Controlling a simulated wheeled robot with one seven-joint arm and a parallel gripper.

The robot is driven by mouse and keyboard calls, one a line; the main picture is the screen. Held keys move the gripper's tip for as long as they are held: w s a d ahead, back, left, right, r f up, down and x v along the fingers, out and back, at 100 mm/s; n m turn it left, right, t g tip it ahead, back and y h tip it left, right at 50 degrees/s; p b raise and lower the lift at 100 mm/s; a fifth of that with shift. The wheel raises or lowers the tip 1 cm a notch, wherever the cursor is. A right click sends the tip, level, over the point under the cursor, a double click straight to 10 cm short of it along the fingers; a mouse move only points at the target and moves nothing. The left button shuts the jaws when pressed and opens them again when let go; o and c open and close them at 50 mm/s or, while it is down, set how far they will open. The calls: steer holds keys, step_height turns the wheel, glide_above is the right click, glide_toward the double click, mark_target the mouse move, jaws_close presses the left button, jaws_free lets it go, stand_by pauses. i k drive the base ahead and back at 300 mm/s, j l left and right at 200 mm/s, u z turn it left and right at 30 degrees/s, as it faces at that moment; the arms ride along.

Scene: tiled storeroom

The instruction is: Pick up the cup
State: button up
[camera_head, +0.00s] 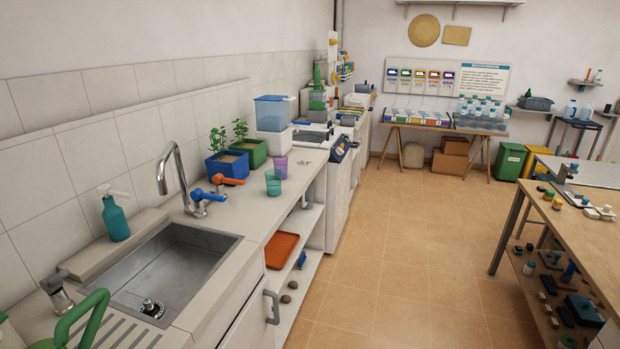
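Two cups stand on the counter to the right of the sink, past the faucet. The nearer one is a teal, see-through cup (273,183). A purple cup (280,168) stands just behind it. Both look upright and close together; I cannot tell whether they touch. My gripper is not in view.
The sink (165,270) with its tall faucet (178,175) and a teal spray bottle (115,217) are at the left. Blue (228,167) and green (250,152) planters stand behind the cups. The tiled floor (400,260) is clear between the counter and the wooden workbench (570,225).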

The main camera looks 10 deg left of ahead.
mark_target(274, 183)
steer(key=i+u, duration=0.3)
steer(key=i+l+u, duration=0.3)
steer(key=i, duration=0.15)
steer(key=i+l+u, duration=0.15)
steer(key=i+u, duration=0.15)
steer(key=i+l+u, duration=0.2)
steer(key=i+u, duration=0.25)
steer(key=i+l+u, duration=0.2)
steer(key=u, duration=0.25)
steer(key=i+l+u, duration=0.25)
steer(key=l+u, duration=0.15)
steer(key=i+l+u, duration=0.2)
steer(key=l+u, duration=0.25)
